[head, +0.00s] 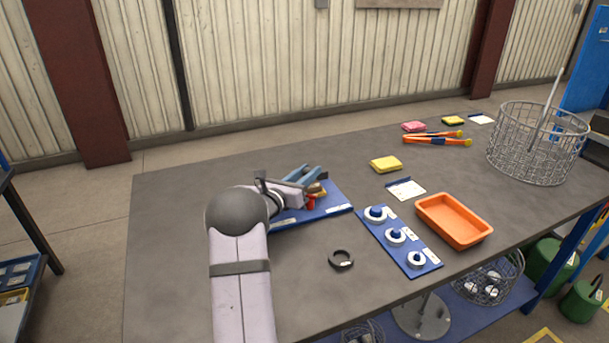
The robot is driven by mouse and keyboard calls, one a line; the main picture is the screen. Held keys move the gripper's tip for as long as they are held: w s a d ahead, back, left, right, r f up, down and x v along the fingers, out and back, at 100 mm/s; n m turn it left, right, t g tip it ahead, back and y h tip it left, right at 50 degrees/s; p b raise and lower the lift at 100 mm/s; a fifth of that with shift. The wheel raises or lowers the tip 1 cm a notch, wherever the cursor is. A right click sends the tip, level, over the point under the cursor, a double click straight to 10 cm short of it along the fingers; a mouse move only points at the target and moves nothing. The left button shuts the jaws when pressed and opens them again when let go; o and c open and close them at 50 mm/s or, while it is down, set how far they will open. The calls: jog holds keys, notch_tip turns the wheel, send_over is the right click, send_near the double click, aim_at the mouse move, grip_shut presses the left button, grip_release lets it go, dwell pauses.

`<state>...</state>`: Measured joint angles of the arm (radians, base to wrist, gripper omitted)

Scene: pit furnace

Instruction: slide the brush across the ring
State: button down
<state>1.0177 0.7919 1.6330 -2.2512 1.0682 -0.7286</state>
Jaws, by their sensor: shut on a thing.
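A small brown and red piece (316,188) shows right by the fingers, perhaps part of the brush. A dark ring (341,258) with a small pale mark lies flat on the bare table, apart from the gripper and nearer the front edge.
The table's left side is clear.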

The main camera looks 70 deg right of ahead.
jog(key=shift+s+d+b, duration=0.5)
jog(key=shift+s+d, duration=0.55)
jog(key=c, duration=1.4)
grip_release()
jog(key=shift+c, duration=0.2)
jog(key=shift+a, duration=0.15)
jog(key=a, duration=0.2)
jog(key=w+a, duration=0.1)
jog(key=a, duration=0.1)
jog(key=a+b, duration=0.1)
jog(key=a, duration=0.1)
jog(key=shift+w+a, duration=0.25)
jog(key=shift+a, duration=0.25)
